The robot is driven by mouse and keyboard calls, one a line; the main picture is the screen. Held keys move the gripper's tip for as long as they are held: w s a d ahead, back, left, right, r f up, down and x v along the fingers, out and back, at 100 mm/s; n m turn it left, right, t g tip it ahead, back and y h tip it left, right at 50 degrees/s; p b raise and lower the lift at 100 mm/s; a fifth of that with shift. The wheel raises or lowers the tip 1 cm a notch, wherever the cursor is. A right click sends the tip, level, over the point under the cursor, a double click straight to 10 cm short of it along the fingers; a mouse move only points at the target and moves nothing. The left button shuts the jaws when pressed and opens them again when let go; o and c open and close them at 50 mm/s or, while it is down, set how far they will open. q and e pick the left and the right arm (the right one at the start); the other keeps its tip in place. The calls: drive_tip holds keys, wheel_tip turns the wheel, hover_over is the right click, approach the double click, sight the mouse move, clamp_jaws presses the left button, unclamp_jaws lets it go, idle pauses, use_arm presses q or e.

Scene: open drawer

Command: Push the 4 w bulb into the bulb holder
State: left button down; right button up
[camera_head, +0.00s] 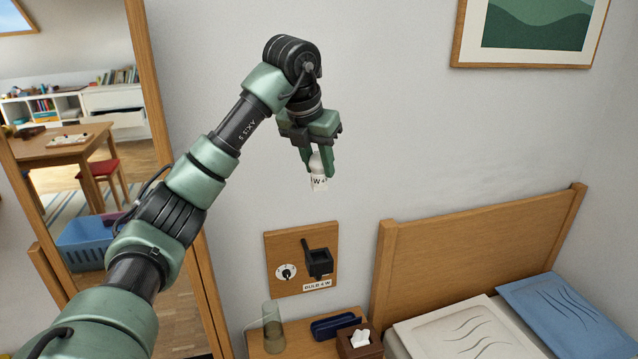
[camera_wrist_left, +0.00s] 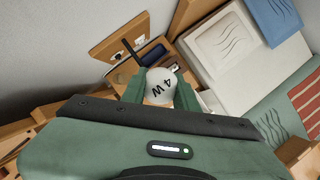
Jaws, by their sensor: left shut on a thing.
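The white bulb (camera_head: 318,184), marked "4 W", is between the fingers of my left gripper (camera_head: 320,166), which is shut on it. In the left wrist view the round bulb (camera_wrist_left: 160,86) with its black "4 W" print faces the camera between the green fingers. The black bulb holder (camera_head: 318,262) is on a wooden wall board (camera_head: 272,249), above a label reading "BULB 4 W" (camera_head: 317,284). The bulb is in the air, above and apart from the holder. My right gripper is in neither view.
The bed's wooden headboard (camera_head: 470,245) stands right. The wall between bulb and board is clear.

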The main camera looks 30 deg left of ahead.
use_arm(q)
drive_tip(key=shift+r, duration=0.1)
idle(0.3)
drive_tip(key=shift+f, duration=0.3)
wheel_tip(320, 180, down, 12)
drive_tip(key=p, duration=0.4)
drive_tip(key=shift+f, duration=0.15)
drive_tip(key=shift+f, duration=0.15)
drive_tip(key=shift+f+b, duration=2)
drive_tip(key=shift+f, duration=0.75)
drive_tip(key=shift+f+b, duration=0.6)
drive_tip(key=shift+f, duration=0.15)
drive_tip(key=c, duration=1)
unclamp_jaws()
drive_tip(key=shift+r, duration=0.1)
